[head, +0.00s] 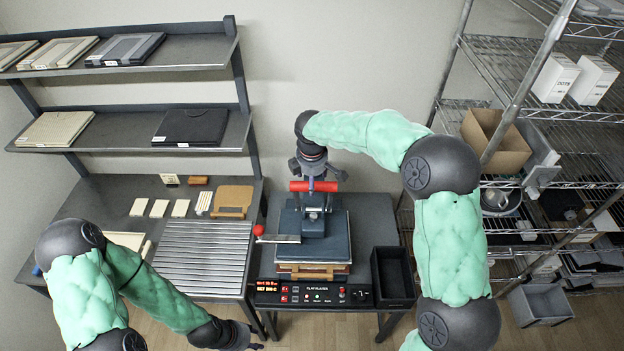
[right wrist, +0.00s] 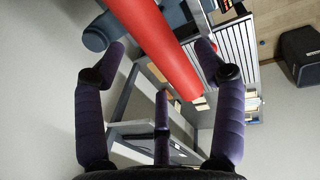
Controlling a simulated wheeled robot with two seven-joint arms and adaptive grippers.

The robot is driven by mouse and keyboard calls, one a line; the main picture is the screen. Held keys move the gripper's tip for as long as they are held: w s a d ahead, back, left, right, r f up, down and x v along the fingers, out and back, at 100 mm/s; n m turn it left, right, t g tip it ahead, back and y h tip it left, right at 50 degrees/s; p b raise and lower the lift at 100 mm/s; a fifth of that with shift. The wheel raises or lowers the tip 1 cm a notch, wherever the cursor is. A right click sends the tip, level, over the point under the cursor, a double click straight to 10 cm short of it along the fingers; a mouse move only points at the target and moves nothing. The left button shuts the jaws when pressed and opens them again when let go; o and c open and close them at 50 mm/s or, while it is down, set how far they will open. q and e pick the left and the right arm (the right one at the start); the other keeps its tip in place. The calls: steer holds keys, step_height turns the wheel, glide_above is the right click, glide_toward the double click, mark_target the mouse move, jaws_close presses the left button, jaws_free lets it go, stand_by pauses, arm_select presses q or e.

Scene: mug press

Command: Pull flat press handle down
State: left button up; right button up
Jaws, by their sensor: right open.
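The flat press (head: 330,248) stands on a small dark table in the head view. Its red handle bar (head: 299,186) lies crosswise at the top of the press. My right gripper (head: 318,176) is at the handle from behind and above. In the right wrist view the red bar (right wrist: 150,38) crosses between the spread fingers of my right gripper (right wrist: 160,52), which is open. I cannot tell whether any finger touches the bar. My left gripper (head: 246,340) is low at the bottom edge of the head view, away from the press; its fingers are too small to read.
A red-knobbed side lever (head: 259,231) sticks out left of the press. A control panel (head: 312,293) is at the front. A black bin (head: 392,277) stands to the right. A slatted rack (head: 205,257) lies on the left bench; wire shelving (head: 545,165) stands at the right.

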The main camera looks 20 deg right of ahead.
arm_select(q)
steer(key=shift+r, duration=0.2)
arm_select(e)
steer(key=shift+w+d+f, duration=0.1)
steer(key=shift+w+f, duration=0.1)
steer(key=shift+f, duration=0.85)
